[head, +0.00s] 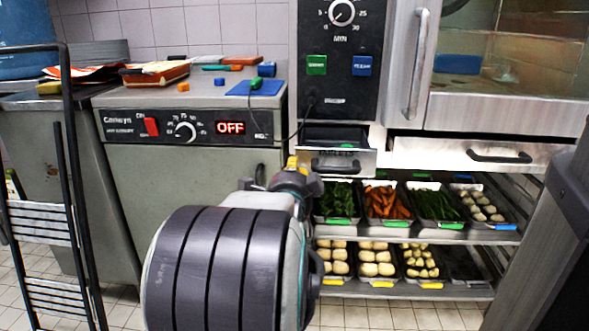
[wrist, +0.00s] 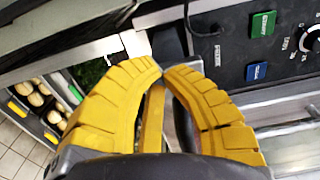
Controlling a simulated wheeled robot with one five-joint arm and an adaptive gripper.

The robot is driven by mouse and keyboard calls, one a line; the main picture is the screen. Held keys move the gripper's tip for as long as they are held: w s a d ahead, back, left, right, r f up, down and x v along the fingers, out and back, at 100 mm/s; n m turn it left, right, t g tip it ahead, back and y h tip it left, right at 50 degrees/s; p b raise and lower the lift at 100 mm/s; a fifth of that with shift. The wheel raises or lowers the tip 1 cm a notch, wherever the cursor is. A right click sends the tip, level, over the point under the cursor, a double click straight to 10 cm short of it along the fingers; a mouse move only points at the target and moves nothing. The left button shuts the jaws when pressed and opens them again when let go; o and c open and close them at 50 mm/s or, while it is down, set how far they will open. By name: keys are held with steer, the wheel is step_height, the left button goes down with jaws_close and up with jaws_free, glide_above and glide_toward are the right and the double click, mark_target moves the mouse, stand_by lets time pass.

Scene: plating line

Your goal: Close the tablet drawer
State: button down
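The tablet drawer (head: 348,163) is the small steel-fronted drawer with a black handle, under the oven's control panel in the head view. It stands pulled out: its dark inside shows above the front, with something green in it. My gripper (head: 293,164) has yellow fingertips and is at the left end of the drawer front; I cannot tell whether they touch. In the wrist view my gripper's yellow fingers (wrist: 161,69) come together at the tips with nothing seen between them. They hide much of the drawer area there.
A wider drawer (head: 490,155) with a black handle lies to the right under the oven door. Below, a rack holds several trays of vegetables and rolls (head: 376,262). A steel warmer cabinet (head: 200,165) reading OFF stands left, and a black ladder (head: 62,160) at far left.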

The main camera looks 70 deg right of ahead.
steer(key=shift+d, duration=0.15)
steer(key=x, duration=1.5)
steer(key=shift+d+p, duration=0.15)
steer(key=shift+p, duration=0.15)
steer(key=shift+w, duration=0.15)
